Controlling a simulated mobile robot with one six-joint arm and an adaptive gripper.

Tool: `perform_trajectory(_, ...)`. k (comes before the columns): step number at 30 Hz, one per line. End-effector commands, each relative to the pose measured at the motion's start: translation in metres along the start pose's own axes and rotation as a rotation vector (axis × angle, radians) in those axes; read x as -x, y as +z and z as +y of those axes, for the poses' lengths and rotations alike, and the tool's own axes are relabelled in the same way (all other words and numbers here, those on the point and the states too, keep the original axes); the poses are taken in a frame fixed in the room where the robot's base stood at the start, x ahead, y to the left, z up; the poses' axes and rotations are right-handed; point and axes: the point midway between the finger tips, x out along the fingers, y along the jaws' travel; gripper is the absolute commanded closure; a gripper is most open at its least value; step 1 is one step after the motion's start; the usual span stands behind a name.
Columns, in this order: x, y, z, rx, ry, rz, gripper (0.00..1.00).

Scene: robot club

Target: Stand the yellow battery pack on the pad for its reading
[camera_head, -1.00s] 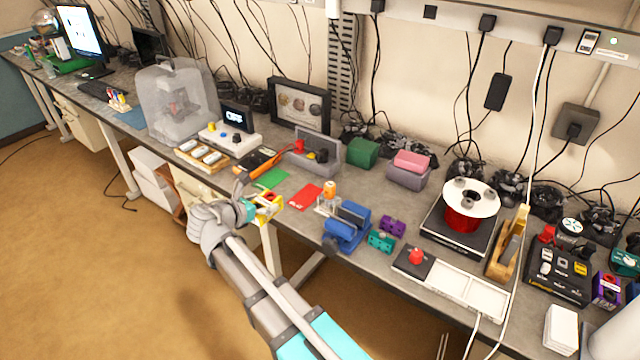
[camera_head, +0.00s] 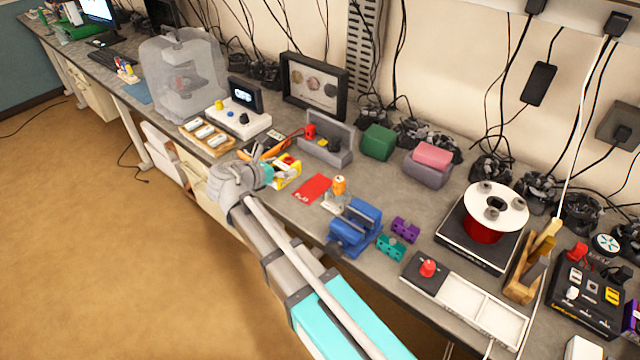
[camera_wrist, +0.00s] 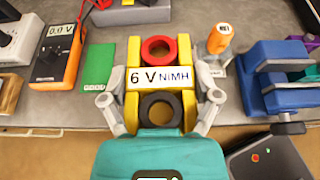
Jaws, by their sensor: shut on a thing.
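My gripper (camera_wrist: 162,105) is shut on the yellow battery pack (camera_head: 289,177), at the bench's front edge in the head view. In the wrist view the pack (camera_wrist: 133,82) has a "6 V NiMH" label, a red ring and a black ring, with a finger at each side. A green pad (camera_wrist: 97,67) lies left of the pack in the wrist view; my gripper and the pack hide it in the head view. A red pad (camera_head: 313,188) lies right of the pack in the head view. The orange meter (camera_wrist: 56,52) reads 0.0 V.
A blue vise (camera_head: 352,230) and an orange-topped small item (camera_head: 339,187) stand right of the red pad. A tray with several white cells (camera_head: 206,137) lies to the left. A grey holder (camera_head: 328,148) stands behind. The bench edge is close below my gripper.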

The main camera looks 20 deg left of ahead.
Motion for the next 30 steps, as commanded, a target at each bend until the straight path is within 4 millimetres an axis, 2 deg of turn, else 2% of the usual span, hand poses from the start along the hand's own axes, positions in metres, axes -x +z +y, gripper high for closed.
perform_trajectory(14, -0.005, 0.003, -0.008, -0.003, -0.007, -0.001, 0.81)
perform_trajectory(20, -0.012, 0.007, -0.034, -0.003, -0.009, -0.001, 0.81)
perform_trajectory(30, -0.025, 0.016, -0.095, -0.003, -0.009, -0.001, 0.81)
